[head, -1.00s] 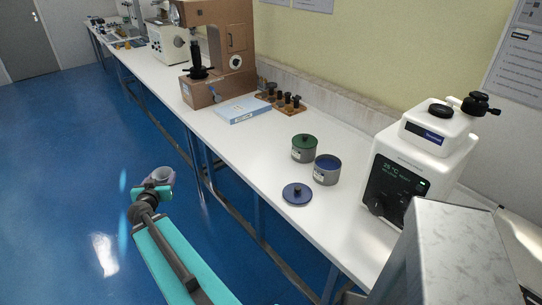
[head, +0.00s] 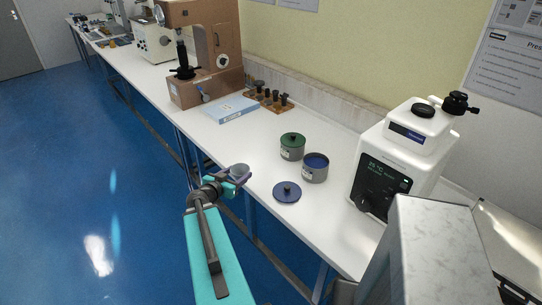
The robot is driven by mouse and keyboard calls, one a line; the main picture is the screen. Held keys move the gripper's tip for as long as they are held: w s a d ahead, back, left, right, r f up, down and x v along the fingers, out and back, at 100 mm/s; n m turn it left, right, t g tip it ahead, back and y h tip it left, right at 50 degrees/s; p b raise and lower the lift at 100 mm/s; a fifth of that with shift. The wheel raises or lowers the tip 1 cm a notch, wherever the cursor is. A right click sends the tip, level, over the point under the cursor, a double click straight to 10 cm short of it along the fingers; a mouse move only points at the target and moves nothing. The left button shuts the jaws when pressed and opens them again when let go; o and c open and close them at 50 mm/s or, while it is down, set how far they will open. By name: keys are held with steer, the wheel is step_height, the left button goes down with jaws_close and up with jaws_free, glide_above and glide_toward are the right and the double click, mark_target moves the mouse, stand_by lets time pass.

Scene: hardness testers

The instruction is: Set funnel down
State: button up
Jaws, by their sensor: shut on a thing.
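The funnel (head: 239,171) is a small grey, round-mouthed piece held at the end of my teal arm in the head view. My gripper (head: 233,178) is shut on it. From this angle the funnel shows over the front edge of the white bench (head: 262,160), left of the blue lid. I cannot tell its exact height above the bench. The funnel's lower part is hidden by the gripper.
A blue lid (head: 287,191) lies on the bench beside an open blue-lined tin (head: 315,169) and a green-lidded tin (head: 292,147). A blue-white box (head: 231,108), a brown tester (head: 205,60) and a white device (head: 400,160) stand around. Bench between box and tins is clear.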

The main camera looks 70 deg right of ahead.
mark_target(244, 166)
steer(key=shift+d+f+b, duration=0.2)
steer(key=shift+d+b, duration=0.1)
steer(key=shift+b, duration=0.7)
steer(key=shift+d+b, duration=0.2)
steer(key=shift+b, duration=0.5)
steer(key=shift+d+b, duration=0.1)
steer(key=shift+b, duration=0.25)
steer(key=b+x, duration=0.1)
steer(key=b, duration=0.4)
steer(key=shift+s+d, duration=0.15)
steer(key=shift+d, duration=0.15)
steer(key=d+b, duration=0.1)
steer(key=b, duration=0.2)
steer(key=b, duration=0.3)
steer(key=d+b, duration=0.1)
steer(key=b, duration=0.2)
steer(key=shift+s+d, duration=0.15)
steer(key=shift+d, duration=0.15)
steer(key=shift+d+r, duration=0.15)
steer(key=shift+d, duration=0.2)
steer(key=shift+d+r+p+x, duration=0.1)
steer(key=shift+r+p+x, duration=0.25)
steer(key=shift+x, duration=1.1)
steer(key=shift+d+r+p+x, duration=0.15)
steer(key=shift+p+x, duration=0.25)
steer(key=shift+x, duration=1)
steer(key=shift+r+p+x, duration=0.3)
steer(key=shift+p+x, duration=0.1)
steer(key=shift+x, duration=1.05)
